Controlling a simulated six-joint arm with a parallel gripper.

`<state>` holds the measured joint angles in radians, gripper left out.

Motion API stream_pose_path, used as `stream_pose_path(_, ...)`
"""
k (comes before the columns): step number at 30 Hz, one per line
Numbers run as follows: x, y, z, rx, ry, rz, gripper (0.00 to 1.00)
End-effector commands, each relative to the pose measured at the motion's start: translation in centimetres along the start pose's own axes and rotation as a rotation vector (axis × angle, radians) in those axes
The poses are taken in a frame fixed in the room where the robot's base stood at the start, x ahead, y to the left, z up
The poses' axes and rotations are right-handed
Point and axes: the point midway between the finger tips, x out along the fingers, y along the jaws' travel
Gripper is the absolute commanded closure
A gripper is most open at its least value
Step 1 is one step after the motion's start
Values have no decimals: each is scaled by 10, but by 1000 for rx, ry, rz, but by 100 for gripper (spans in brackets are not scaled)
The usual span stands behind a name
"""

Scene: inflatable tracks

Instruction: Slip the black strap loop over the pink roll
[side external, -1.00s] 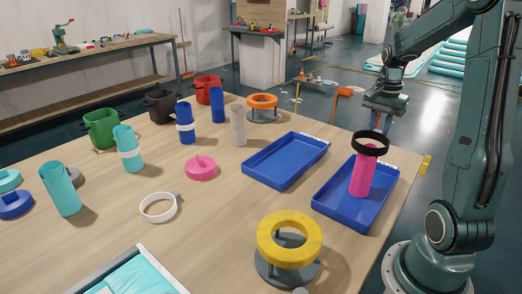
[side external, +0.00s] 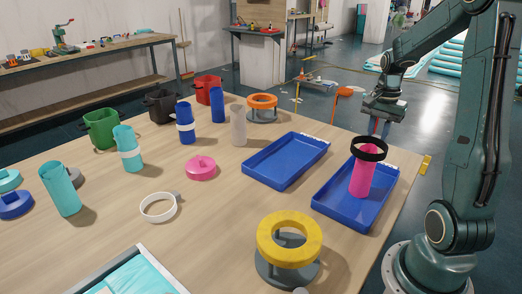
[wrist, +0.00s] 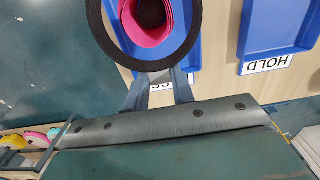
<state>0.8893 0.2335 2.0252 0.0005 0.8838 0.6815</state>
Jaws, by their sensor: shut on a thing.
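The pink roll (side external: 363,174) stands upright in the right-hand blue tray (side external: 330,211). The black strap loop (side external: 369,155) is level, at about the height of the roll's top in the side view. How far the loop surrounds the roll is hard to tell.
Another blue tray (side external: 270,178) lies to the left, empty; the wrist view shows a tray labelled HOLD (wrist: 267,64). A yellow ring on a stand (side external: 289,240) is in front. A pink lidded disc (side external: 201,168), a white loop (side external: 160,208) and several coloured rolls stand farther left.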

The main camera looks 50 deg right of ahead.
Motion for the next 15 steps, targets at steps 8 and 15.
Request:
stream_pose_path(8,5,0,0,0,-1,1,97)
stream_pose_path(15,9,0,0,0,-1,1,97)
